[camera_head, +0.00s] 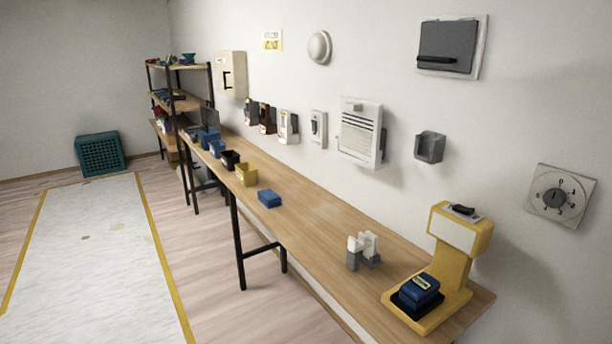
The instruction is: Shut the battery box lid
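I cannot tell for sure which thing is the battery box. A small blue box (270,198) lies on the long wooden bench and looks closed. A blue block with a label (420,289) sits on a dark pad on the yellow stand (455,255) at the bench's near right end. No raised lid is clear at this size. Neither of my grippers is in view.
The long bench (320,222) runs along the wall. A white and grey holder (363,251) stands near its right end. Wall units include a louvred panel (361,131) and a dial (559,195). Shelves (175,100) and a green crate (100,154) are far left. The left floor is open.

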